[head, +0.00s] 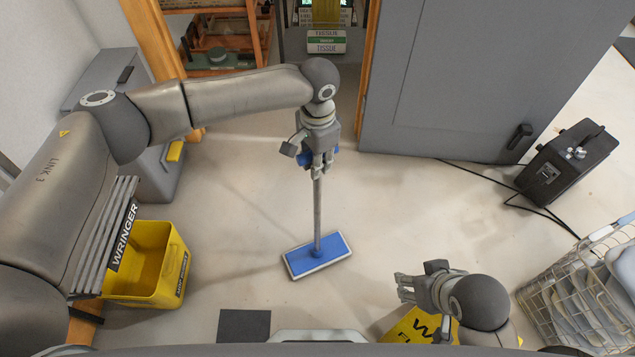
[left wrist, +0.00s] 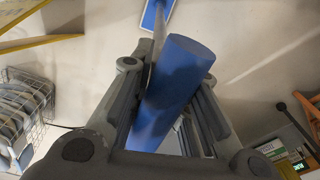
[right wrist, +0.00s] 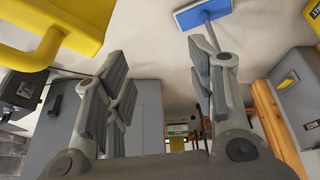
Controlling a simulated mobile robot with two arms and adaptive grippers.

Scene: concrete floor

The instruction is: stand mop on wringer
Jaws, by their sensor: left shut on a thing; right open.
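The mop has a grey pole and a flat blue head (head: 317,256) with a pale edge, which is low at the floor in the middle of the head view. My left gripper (head: 318,165) is shut on the mop's blue grip (left wrist: 175,90), with the pole close to upright. The wringer (head: 122,235) is a grey slatted piece with a "WRINGER" label above a yellow bucket (head: 166,262) at the left. The mop head is to the right of the bucket, apart from it. My right gripper (head: 405,287) is open and empty at the lower right.
A yellow floor sign (head: 412,328) stands below my right gripper. A wire basket (head: 560,310) and a black box (head: 567,160) with cables are at the right. A grey door (head: 440,75) is at the back. Floor between bucket and mop is clear.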

